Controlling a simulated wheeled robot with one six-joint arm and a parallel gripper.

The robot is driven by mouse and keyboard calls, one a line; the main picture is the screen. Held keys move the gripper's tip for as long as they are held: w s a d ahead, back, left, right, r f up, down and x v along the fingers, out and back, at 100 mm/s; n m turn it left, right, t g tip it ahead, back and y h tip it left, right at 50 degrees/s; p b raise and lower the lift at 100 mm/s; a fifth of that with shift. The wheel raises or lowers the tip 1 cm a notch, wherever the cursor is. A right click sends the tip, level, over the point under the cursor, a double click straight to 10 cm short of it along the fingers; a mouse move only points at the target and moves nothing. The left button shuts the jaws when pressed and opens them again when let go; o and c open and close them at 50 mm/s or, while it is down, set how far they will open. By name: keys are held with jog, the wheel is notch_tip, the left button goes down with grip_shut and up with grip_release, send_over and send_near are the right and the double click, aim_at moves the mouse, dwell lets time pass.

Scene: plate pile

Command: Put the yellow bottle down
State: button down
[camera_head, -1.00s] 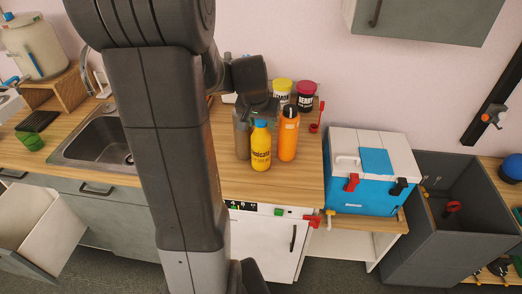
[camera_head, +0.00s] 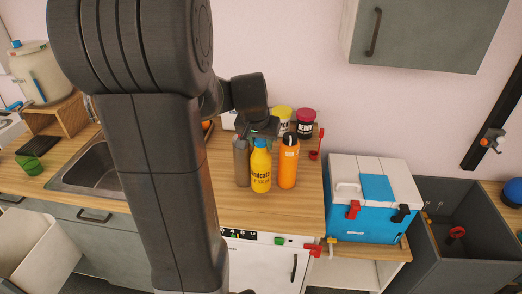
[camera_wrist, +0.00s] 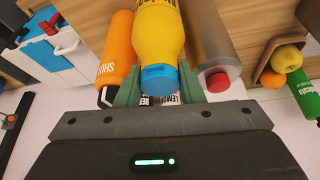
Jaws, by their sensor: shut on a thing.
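The yellow bottle (camera_head: 261,172) with a blue cap is upright at the counter (camera_head: 225,200), between an orange bottle (camera_head: 288,165) on its right and a grey bottle (camera_head: 241,165) on its left. I cannot tell whether its base touches the counter. My gripper (camera_head: 262,134) is shut on it near the cap, coming from behind. In the wrist view, the yellow bottle (camera_wrist: 158,35) is between the green fingers (camera_wrist: 160,92), with the orange bottle (camera_wrist: 116,48) and the red-capped grey bottle (camera_wrist: 213,50) close on either side.
A yellow-lidded jar (camera_head: 281,116) and a dark red-lidded jar (camera_head: 306,122) stand behind the bottles. A blue and white cooler box (camera_head: 362,222) is at right. The sink (camera_head: 95,172) is at left. Bare counter lies in front of the bottles.

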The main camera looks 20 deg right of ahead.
notch_tip(320, 180, up, 25)
jog(key=b, duration=0.1)
jog(key=shift+r, duration=0.15)
